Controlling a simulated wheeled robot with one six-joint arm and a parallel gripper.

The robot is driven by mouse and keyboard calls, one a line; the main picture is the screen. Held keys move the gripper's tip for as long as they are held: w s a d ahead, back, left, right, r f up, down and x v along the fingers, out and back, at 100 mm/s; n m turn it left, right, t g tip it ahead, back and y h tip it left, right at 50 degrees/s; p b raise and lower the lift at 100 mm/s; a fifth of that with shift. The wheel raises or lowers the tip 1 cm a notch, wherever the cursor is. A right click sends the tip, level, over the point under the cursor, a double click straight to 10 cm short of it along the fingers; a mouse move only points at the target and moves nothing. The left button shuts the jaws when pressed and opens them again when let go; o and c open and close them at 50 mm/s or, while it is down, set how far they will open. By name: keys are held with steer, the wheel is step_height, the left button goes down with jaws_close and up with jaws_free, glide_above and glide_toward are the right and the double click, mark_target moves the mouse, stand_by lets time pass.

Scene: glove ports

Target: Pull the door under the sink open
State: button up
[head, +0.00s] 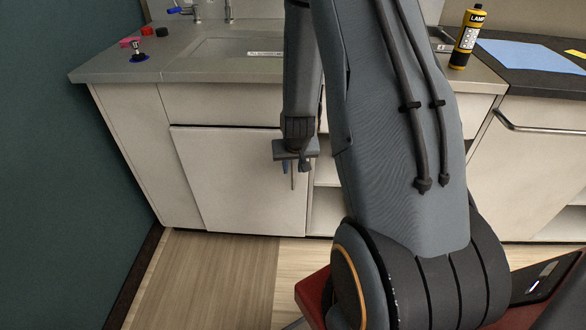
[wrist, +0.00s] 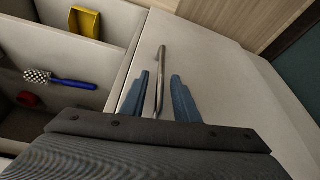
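The door under the sink (head: 235,175) is a pale flat panel below the counter, with a thin dark gap along its top. It looks shut or nearly so. In the wrist view the door (wrist: 205,65) fills the middle. Its slim metal handle (wrist: 162,62) stands near the door edge beside the open shelves. My gripper (wrist: 159,85) is open, with one blue finger on each side of the handle and visible gaps to both. In the head view my gripper (head: 288,167) is at the door's right edge, and the handle is mostly hidden there.
The sink counter (head: 165,62) has taps and small items. Open shelves beside the door hold a yellow bin (wrist: 85,21), a blue-handled brush (wrist: 60,80) and a red item (wrist: 28,99). A teal wall (head: 60,170) stands left. Wood floor (head: 215,270) before the door is clear.

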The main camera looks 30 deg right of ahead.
steer(key=shift+w+f, duration=0.1)
steer(key=shift+f, duration=0.25)
jaws_close()
